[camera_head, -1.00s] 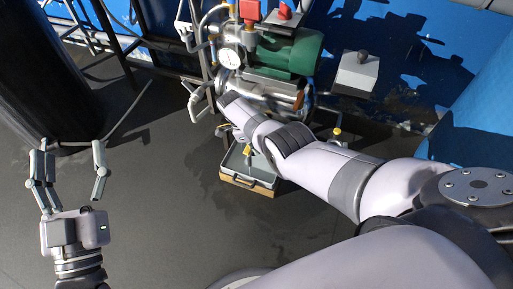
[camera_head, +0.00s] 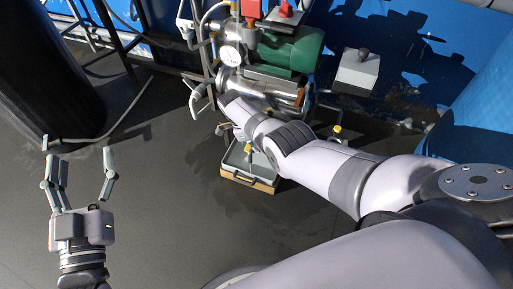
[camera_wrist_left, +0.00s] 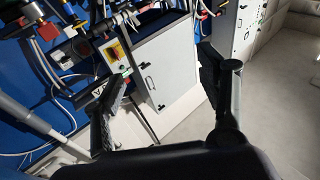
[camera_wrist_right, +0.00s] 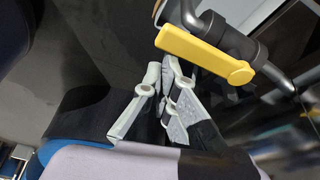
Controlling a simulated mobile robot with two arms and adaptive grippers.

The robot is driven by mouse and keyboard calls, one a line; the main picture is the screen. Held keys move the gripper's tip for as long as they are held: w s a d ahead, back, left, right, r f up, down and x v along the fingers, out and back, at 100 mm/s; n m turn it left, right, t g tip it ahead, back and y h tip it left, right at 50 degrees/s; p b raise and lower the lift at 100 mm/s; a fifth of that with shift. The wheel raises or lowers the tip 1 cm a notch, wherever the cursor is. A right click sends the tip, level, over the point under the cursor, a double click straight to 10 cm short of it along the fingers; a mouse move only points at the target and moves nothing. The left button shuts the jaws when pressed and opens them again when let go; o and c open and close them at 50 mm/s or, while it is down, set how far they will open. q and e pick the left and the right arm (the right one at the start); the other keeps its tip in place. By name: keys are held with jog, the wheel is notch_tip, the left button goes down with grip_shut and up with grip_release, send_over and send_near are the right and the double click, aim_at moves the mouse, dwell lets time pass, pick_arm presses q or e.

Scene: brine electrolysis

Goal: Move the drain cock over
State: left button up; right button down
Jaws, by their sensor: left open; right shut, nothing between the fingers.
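The drain cock has a yellow lever handle (camera_wrist_right: 205,55) on a dark and metal pipe fitting, seen close up in the right wrist view. My right gripper (camera_wrist_right: 165,72) is shut and empty, its fingertips close to the lever's left end. I cannot tell whether they touch it. In the head view my right forearm hides most of the right gripper and the area around it. My left gripper (camera_head: 78,160) is open and empty over the dark floor at the left, and its spread fingers also show in the left wrist view (camera_wrist_left: 162,85).
A pump unit with a green motor (camera_head: 291,50) and a pressure gauge (camera_head: 231,55) stands at the back. A grey tray (camera_head: 236,158) sits below it. A black cylinder (camera_head: 45,75) stands at the left. A white cabinet (camera_wrist_left: 168,75) shows in the left wrist view.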

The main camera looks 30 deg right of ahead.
pick_arm(q)
notch_tip(320, 180, down, 6)
jog(key=a+g+y+p, duration=0.1)
jog(key=g, duration=0.2)
jog(key=shift+f+g, duration=0.25)
jog(key=shift+g, duration=0.15)
pick_arm(e)
jog(key=shift+s+a, duration=0.15)
jog(key=shift+s, duration=0.35)
pick_arm(q)
jog(key=shift+s, duration=0.1)
pick_arm(e)
jog(key=shift+r, duration=0.1)
